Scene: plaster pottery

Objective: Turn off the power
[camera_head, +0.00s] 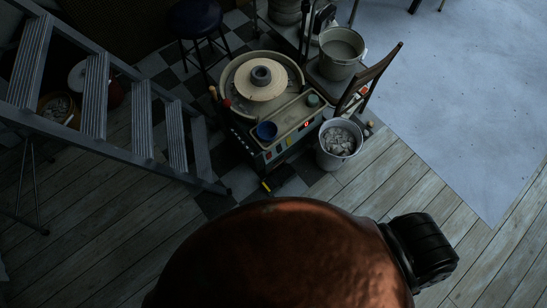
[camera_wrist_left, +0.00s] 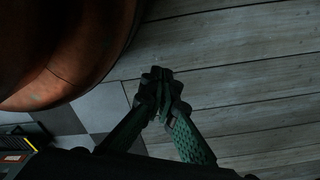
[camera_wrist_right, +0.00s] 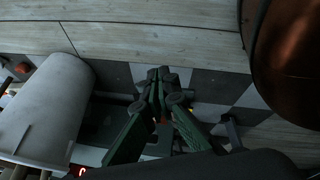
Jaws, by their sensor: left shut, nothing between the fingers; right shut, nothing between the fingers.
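No power switch can be clearly made out. My left gripper (camera_wrist_left: 160,78) is shut and empty above the floor in the left wrist view. My right gripper (camera_wrist_right: 161,78) is shut and empty in the right wrist view, where the red digit (camera_wrist_right: 82,172) shows low at the left. Neither gripper shows in the head view.
A bucket of pale lumps (camera_head: 339,144) stands right of the wheel, and a wooden chair (camera_head: 371,78) behind it. Another bucket (camera_head: 341,50) is at the back. A metal ladder (camera_head: 95,95) crosses the left. Plank floor is clear at right.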

